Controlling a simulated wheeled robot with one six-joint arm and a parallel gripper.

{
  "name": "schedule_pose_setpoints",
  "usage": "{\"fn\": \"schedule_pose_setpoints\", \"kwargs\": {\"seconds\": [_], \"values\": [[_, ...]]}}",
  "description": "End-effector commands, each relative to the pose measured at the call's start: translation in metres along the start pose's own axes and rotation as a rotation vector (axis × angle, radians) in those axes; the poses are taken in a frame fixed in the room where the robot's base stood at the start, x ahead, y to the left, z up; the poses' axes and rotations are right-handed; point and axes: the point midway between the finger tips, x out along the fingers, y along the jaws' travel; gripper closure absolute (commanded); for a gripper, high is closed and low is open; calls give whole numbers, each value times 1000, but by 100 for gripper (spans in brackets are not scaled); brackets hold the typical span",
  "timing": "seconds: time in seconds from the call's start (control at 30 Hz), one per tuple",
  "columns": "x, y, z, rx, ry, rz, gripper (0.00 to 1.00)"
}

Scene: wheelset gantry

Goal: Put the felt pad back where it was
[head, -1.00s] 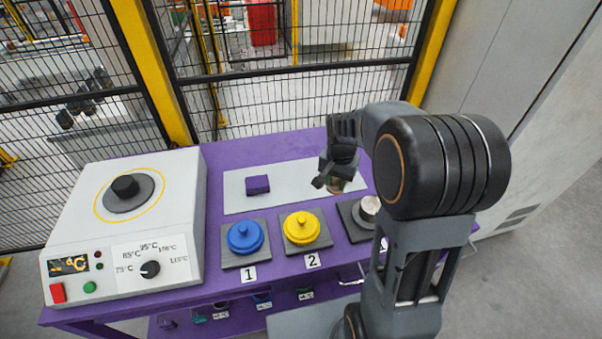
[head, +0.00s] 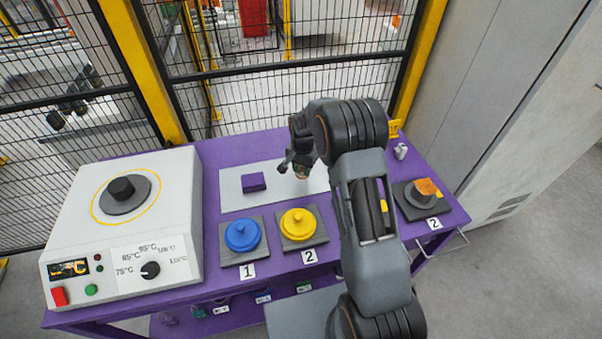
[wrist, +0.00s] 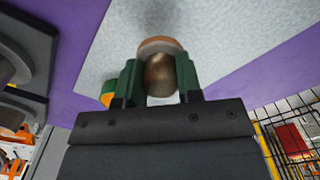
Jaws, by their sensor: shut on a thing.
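My gripper (head: 300,168) is over the right part of a light grey mat (head: 232,202) on the purple table. In the wrist view its green fingers (wrist: 160,82) are shut on a round brown piece (wrist: 160,46) with a shiny, brass-like middle. A small tan bit of the held piece shows in the head view. I cannot tell whether it touches the mat. I cannot tell for sure which thing is the felt pad.
A white heater box (head: 125,235) stands on the left. At right are a dark stand with an orange-topped piece (head: 426,188) and a small white item (head: 401,151). Mesh fencing runs behind.

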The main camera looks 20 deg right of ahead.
Motion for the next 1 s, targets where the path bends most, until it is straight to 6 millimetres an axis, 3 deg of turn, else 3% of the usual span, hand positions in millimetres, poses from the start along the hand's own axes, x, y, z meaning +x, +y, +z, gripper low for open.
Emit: {"fn": "schedule_pose_setpoints", "kwargs": {"seconds": [0.4, 0.8, 0.83, 1.0], "values": [[36, -5, -2, 0, -1, 1, 89], [42, -5, -2, -1, 0, 0, 89], [41, -5, -2, -1, 0, 0, 64], [40, -5, -2, -1, 0, 0, 48]]}}
